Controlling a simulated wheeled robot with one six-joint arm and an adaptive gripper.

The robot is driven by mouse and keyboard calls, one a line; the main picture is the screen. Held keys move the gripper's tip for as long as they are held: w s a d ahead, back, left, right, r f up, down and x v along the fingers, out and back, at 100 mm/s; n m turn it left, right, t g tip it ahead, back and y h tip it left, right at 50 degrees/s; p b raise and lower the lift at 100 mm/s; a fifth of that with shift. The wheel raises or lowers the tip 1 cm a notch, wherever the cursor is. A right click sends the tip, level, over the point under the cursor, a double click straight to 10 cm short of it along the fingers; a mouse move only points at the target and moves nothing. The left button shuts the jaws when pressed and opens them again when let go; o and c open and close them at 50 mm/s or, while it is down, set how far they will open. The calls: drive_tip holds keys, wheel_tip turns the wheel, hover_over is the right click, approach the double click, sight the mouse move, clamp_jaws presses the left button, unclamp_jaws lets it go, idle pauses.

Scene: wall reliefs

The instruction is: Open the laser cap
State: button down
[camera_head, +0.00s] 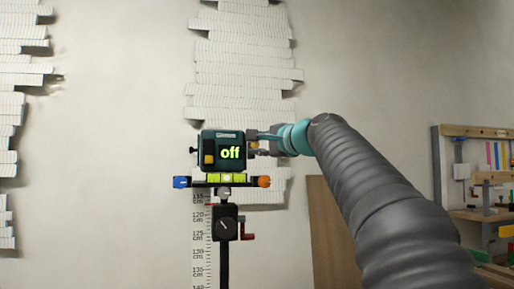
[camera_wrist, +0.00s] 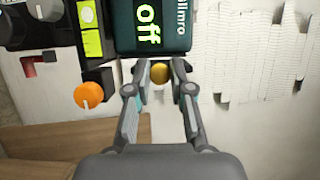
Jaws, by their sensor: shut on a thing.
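The laser device (camera_head: 222,150) is a dark teal box with a green "off" on its screen, mounted on top of a stand in the head view. In the wrist view the device (camera_wrist: 150,35) is at the top, turned on its side. A round brass-coloured cap (camera_wrist: 160,74) is at the device's edge. My gripper (camera_head: 260,143) reaches in from the right to the device's right side. In the wrist view its two fingertips (camera_wrist: 161,82) are on either side of the brass cap, shut on it. The cap is hidden behind the gripper in the head view.
Under the device are a yellow-green level (camera_head: 227,178), a blue knob (camera_head: 180,182) and an orange knob (camera_head: 263,182). A black pole (camera_head: 223,265) stands beside a centimetre scale. White slatted reliefs (camera_head: 245,60) hang on the wall. A workbench (camera_head: 485,213) is at the right.

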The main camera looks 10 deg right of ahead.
drive_tip(key=c, duration=1)
unclamp_jaws()
drive_tip(key=v, duration=1.2)
drive_tip(key=shift+a, duration=0.1)
